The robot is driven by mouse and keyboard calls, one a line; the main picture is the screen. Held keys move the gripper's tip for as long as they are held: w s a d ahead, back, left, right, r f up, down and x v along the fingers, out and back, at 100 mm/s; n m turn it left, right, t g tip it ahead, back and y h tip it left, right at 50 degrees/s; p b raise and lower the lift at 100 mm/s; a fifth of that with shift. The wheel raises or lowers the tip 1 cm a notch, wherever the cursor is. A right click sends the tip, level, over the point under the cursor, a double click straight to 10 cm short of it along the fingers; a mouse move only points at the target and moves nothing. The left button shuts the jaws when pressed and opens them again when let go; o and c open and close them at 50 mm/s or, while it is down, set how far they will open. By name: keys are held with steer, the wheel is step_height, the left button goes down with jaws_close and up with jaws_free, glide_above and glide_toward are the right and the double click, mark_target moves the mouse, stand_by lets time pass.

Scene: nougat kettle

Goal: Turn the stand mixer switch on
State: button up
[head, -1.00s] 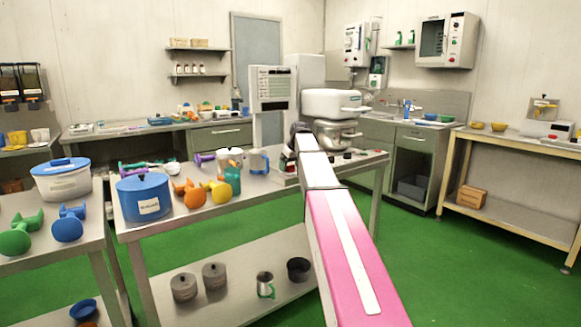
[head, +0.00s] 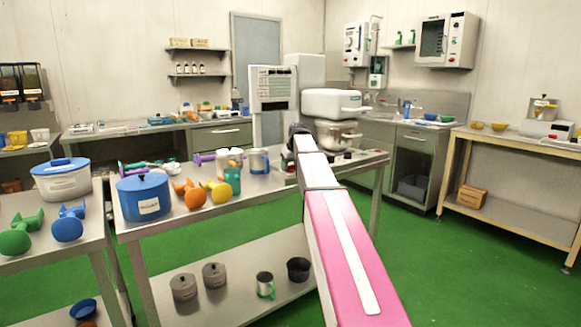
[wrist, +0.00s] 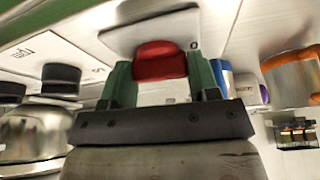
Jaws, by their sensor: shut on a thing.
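The stand mixer (head: 332,104), white with a steel bowl (head: 338,134), stands at the right end of the middle steel table in the head view. The red switch (wrist: 160,61) sits on a pale plate (wrist: 150,32) with a "0" mark beside it in the wrist view. My gripper (wrist: 161,84) has its green fingers on both sides of the red switch and is shut on it. In the head view my pink and white arm hides the fingers and the switch.
A blue mug (head: 259,160) stands just left of my wrist. In the wrist view, black knobs (wrist: 61,76) and a steel bowl are at left.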

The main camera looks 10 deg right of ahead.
steer(key=m, duration=0.2)
steer(key=m+h, duration=0.1)
steer(key=m, duration=0.1)
steer(key=shift+a+h, duration=0.1)
steer(key=shift+h, duration=0.2)
steer(key=m, duration=0.2)
steer(key=m+h, duration=0.1)
steer(key=m, duration=0.1)
steer(key=shift+m+h, duration=0.3)
steer(key=shift+m, duration=0.1)
steer(key=m, duration=0.2)
steer(key=m+g+h, duration=0.1)
steer(key=m, duration=0.1)
steer(key=shift+w+a+h, duration=0.1)
steer(key=shift+h, duration=0.2)
steer(key=shift+m+g+h, duration=0.3)
steer(key=shift+m+g, duration=0.4)
steer(key=shift+m, duration=1.2)
steer(key=o, duration=0.9)
steer(key=v, duration=1)
steer(key=shift+a+r, duration=0.15)
steer(key=shift+r, duration=0.25)
